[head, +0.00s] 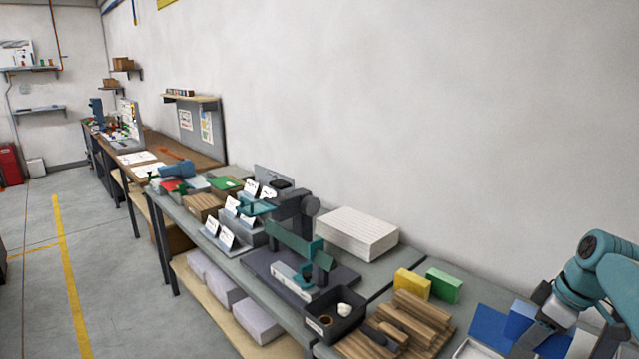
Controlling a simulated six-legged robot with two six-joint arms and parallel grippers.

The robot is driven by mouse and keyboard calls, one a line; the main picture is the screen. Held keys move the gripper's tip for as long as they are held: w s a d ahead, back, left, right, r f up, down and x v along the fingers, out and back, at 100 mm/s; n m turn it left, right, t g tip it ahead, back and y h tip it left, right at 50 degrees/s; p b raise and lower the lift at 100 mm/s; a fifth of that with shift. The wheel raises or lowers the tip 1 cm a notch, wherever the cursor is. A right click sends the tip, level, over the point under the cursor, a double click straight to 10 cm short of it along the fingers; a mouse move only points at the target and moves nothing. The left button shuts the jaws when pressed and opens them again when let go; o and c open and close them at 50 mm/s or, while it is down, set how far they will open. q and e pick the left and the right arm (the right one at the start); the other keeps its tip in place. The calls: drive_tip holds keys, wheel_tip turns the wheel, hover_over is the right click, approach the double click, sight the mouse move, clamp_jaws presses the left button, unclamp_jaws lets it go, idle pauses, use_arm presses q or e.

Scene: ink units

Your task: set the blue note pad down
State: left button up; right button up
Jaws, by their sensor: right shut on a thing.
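My right gripper (537,333) comes in from the right edge, low in the picture, and is shut on the blue note pad (521,316). The pad shows as a blue block just left of and behind the gripper's fingers, which hide part of it. A flat darker blue surface (486,323) lies on the bench to the left of the pad. I cannot tell whether the pad touches this surface or is held above it. My left gripper is not in view.
A yellow block (411,283) and a green block (443,286) stand left of the blue surface. Stacked wooden strips (413,318) lie in front of them. A black bin (336,315) and a white paper stack (357,233) are further left. Pale tray edges (469,349) show near the gripper.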

drive_tip(key=shift+s, duration=0.1)
drive_tip(key=a+r+n, duration=0.2)
drive_tip(key=a+n, duration=0.1)
drive_tip(key=a, duration=1.2)
drive_tip(key=s+a+f+m+h, duration=0.2)
drive_tip(key=s+a+f+m, duration=0.1)
drive_tip(key=a+f+m, duration=0.7)
drive_tip(key=shift+s+a+f+m+t, duration=0.2)
drive_tip(key=shift+f+m+t, duration=0.05)
drive_tip(key=shift+m+t, duration=0.15)
drive_tip(key=shift+f, duration=0.1)
